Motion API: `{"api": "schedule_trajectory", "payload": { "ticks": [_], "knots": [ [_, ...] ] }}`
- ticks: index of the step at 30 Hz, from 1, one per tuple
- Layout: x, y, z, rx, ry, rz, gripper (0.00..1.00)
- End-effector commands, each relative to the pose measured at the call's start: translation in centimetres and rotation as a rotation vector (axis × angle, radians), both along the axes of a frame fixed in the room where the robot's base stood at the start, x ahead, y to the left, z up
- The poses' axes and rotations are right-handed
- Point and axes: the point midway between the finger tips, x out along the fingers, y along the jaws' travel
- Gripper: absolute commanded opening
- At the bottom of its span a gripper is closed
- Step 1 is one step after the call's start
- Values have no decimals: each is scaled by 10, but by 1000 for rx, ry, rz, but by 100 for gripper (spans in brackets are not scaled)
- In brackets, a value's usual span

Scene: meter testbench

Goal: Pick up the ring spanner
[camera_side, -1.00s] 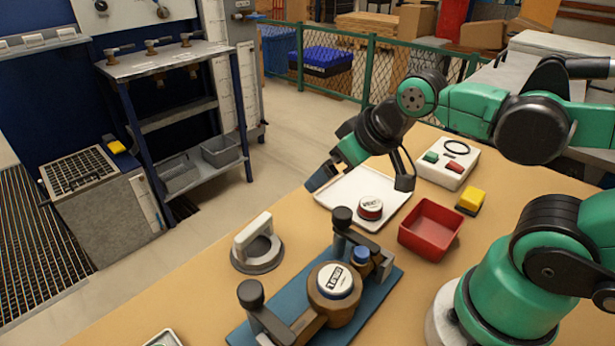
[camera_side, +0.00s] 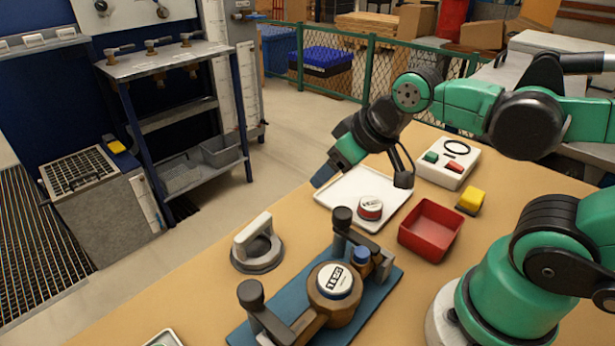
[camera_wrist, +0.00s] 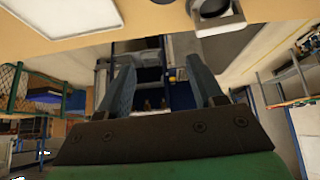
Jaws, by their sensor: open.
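A grey ring-shaped piece with a pale upright handle, which looks like the ring spanner (camera_side: 257,247), stands on the tan bench left of the blue fixture. A grey round piece with a pale part at the top edge of the wrist view (camera_wrist: 218,20) appears to be the same thing, partly cut off. My gripper (camera_side: 323,176) is in the air near the left corner of the white tray, above and to the right of the spanner, and apart from it. In the wrist view its two fingers (camera_wrist: 160,68) are spread with nothing between them.
The blue fixture (camera_side: 385,290) with black-knobbed clamps holds a round meter (camera_side: 336,282). The white tray (camera_side: 338,190) holds a red-rimmed round piece (camera_side: 370,207). A red bin (camera_side: 430,231), yellow block (camera_side: 470,201) and white button box (camera_side: 447,164) stand to the right. Bare bench surrounds the spanner.

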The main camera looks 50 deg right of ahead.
Motion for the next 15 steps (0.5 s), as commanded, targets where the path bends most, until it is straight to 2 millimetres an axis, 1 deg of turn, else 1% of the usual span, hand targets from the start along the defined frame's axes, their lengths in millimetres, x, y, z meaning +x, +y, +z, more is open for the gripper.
{"api": "schedule_trajectory", "payload": {
  "ticks": [2,5,8,11,15],
  "knots": [
    [6,5,1,-29,37,86,61],
    [18,14,1,-82,105,272,61],
    [33,27,-4,-129,172,510,61],
    [47,40,-13,-161,218,767,61],
    [65,59,-31,-179,236,1128,61]
  ]
}}
